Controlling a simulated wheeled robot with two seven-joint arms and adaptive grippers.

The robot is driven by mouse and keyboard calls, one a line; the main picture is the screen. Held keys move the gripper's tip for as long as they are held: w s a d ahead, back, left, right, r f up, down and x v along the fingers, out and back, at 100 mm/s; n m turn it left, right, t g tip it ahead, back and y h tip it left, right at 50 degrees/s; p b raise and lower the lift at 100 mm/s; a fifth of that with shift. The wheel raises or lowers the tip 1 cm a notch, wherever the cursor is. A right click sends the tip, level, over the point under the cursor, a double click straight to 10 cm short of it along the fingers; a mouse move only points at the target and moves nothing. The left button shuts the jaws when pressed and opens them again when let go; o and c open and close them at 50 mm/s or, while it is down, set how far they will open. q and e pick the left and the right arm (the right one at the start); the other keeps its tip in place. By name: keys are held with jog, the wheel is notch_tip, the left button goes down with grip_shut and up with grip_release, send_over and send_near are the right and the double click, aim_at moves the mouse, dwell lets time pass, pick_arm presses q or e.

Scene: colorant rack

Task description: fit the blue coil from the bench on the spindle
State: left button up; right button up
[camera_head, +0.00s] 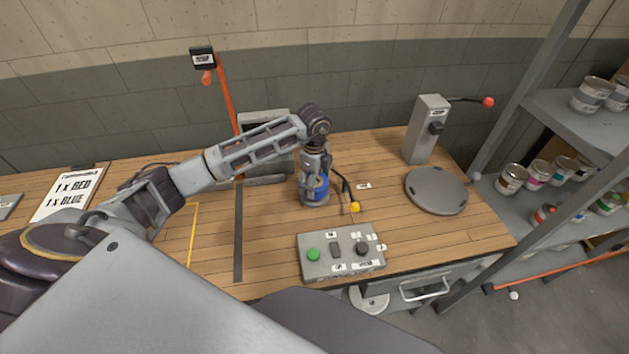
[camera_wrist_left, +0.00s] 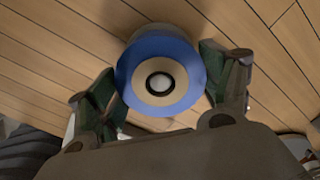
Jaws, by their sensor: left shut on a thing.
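The blue coil (camera_head: 321,187) stands at the middle of the bench, partly covered by my left gripper. In the left wrist view the coil (camera_wrist_left: 139,65) faces the camera, with a tan inner ring and a dark-rimmed hole. A pale round end, apparently the spindle tip (camera_wrist_left: 160,83), shows inside the hole, so the coil appears to be around the spindle. A grey round base shows beneath the coil. My left gripper (camera_head: 314,183) reaches down from above and is shut on the coil, one finger on each side in the wrist view (camera_wrist_left: 160,82). My right gripper is out of view.
A black lever with a yellow knob (camera_head: 354,207) is just right of the coil. A control box (camera_head: 340,256) with a green button is in front. A grey round plate (camera_head: 437,191) and a grey post (camera_head: 427,130) are at right. A paint shelf (camera_head: 558,110) stands beyond.

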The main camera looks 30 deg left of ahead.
pick_arm(q)
jog(key=shift+f+b, duration=0.55)
jog(key=shift+f, duration=0.45)
dwell(0.3)
jog(key=o, duration=1.1)
notch_tip(320, 180, up, 12)
dwell(0.4)
dwell(0.7)
